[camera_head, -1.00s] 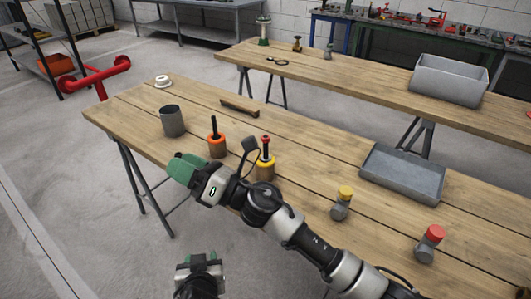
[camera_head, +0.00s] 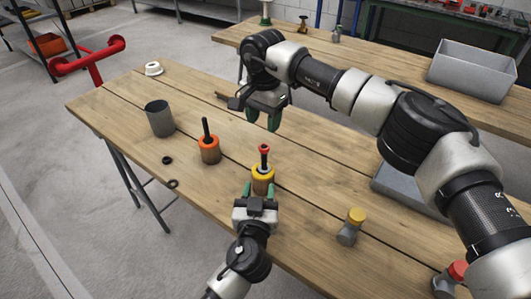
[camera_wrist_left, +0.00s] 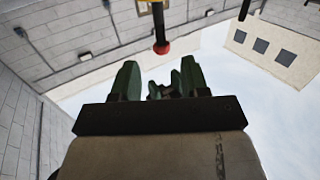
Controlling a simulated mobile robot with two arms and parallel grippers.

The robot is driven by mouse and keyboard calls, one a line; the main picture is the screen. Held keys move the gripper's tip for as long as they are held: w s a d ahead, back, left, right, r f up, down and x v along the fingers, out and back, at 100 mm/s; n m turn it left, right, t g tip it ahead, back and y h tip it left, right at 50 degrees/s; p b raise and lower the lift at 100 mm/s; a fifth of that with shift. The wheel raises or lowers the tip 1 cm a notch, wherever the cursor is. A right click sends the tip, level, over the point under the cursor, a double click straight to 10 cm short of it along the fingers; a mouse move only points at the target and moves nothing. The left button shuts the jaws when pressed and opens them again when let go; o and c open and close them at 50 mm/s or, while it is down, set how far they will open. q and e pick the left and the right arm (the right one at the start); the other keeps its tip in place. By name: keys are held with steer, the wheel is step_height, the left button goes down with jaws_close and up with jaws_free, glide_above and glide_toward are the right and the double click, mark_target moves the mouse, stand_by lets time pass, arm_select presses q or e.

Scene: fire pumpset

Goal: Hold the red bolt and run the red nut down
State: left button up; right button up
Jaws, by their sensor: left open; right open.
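A dark upright bolt with a red piece (camera_head: 264,149) at its top stands in a yellow holder (camera_head: 263,174) on the near table. In the left wrist view the red end (camera_wrist_left: 161,46) and its dark stem show above my fingers. My left gripper (camera_head: 258,190) is open at the near side of the yellow holder; its fingertips are close to the holder's lower part, and I cannot tell whether they touch it. Its fingers are apart in the left wrist view (camera_wrist_left: 160,85). My right gripper (camera_head: 263,118) is open and empty, pointing down above the table behind the bolt.
An orange holder (camera_head: 209,150) with a dark rod and a grey cup (camera_head: 159,119) stand to the left. Two small dark rings (camera_head: 167,160) lie near the front edge. A yellow-capped fitting (camera_head: 350,226) and a red-capped one (camera_head: 450,277) stand right. My right arm partly hides a grey tray (camera_head: 400,190).

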mark_target(264, 159)
arm_select(q)
steer(key=shift+s, duration=0.1)
steer(key=w, duration=0.7)
steer(key=w+d, duration=0.1)
steer(key=w, duration=0.3)
steer(key=shift+s, duration=0.1)
jaws_close()
stand_by(0.4)
